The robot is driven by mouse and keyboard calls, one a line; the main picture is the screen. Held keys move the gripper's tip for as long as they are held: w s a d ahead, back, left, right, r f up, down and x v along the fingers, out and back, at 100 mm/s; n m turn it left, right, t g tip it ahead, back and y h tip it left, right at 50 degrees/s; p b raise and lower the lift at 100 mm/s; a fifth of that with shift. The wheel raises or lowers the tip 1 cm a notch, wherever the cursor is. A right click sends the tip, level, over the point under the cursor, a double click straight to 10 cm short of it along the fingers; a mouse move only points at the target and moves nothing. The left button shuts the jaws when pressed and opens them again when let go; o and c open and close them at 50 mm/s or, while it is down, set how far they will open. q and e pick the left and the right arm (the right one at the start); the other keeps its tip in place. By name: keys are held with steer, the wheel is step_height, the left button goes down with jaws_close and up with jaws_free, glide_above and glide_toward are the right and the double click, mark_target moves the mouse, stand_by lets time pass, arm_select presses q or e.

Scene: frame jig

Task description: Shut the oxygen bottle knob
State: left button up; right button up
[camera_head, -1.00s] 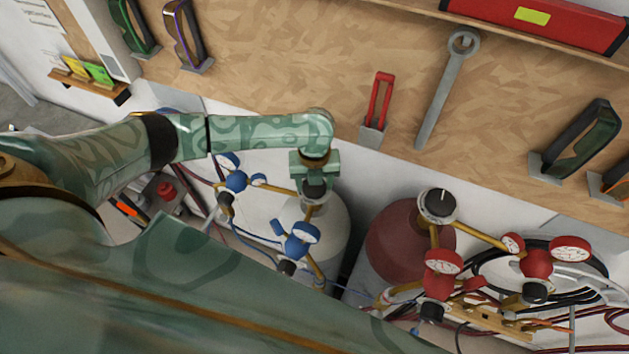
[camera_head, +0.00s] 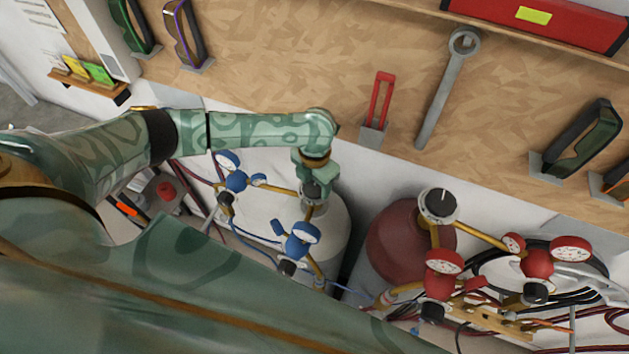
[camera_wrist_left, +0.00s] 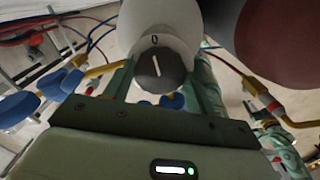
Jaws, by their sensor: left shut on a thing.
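The oxygen bottle (camera_head: 335,225) is the white cylinder with blue gauges, left of the dark red one. Its knob (camera_wrist_left: 161,68) is dark with a white line, and a "0" is marked just above it in the left wrist view. The line points roughly toward the 0, slightly tilted. My left gripper (camera_head: 314,184) reaches down over the knob from above. It is shut on the knob, with one finger on each side in the wrist view (camera_wrist_left: 160,85). In the head view the gripper partly hides the knob. My right gripper does not show.
Blue gauges (camera_head: 297,240) and brass pipes stand close to the gripper. A dark red bottle (camera_head: 395,240) with its own black knob (camera_head: 438,205) and red gauges is to the right. Tools hang on the wooden board (camera_head: 290,60) behind.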

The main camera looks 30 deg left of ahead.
mark_target(316, 185)
arm_select(q)
steer(key=shift+w+r+m, duration=0.15)
steer(key=shift+w+m, duration=0.1)
steer(key=shift+m, duration=0.35)
steer(key=o, duration=0.8)
steer(key=shift+o, duration=0.9)
step_height(316, 185, up, 16)
